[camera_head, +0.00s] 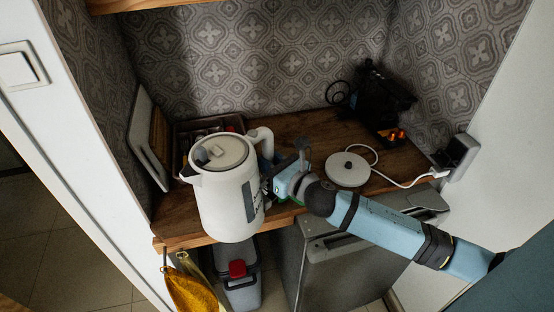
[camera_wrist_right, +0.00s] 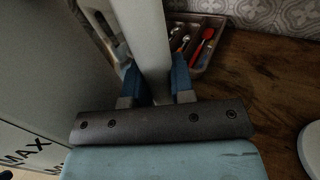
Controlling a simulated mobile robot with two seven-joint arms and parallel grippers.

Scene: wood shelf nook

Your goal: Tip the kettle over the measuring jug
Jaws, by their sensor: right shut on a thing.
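The white kettle (camera_head: 226,195) with a grey-topped lid is near the middle of the head view, roughly upright at the front edge of the wooden shelf. Its spout points left. My right gripper (camera_head: 270,175) is shut on the kettle's handle, at the kettle's right side. In the right wrist view the handle (camera_wrist_right: 152,45) stands between the blue fingers of the right gripper (camera_wrist_right: 157,85), and the kettle body (camera_wrist_right: 40,75) with MAX marks fills the left. I cannot make out a measuring jug in either view. My left gripper is not in view.
The round white kettle base (camera_head: 347,169) with its cable sits on the wooden shelf (camera_head: 305,125). A cutlery tray (camera_head: 232,120) is behind the kettle, boards (camera_head: 146,140) lean at left, and a black machine (camera_head: 376,100) stands back right. A red-topped grey container (camera_head: 242,288) is below.

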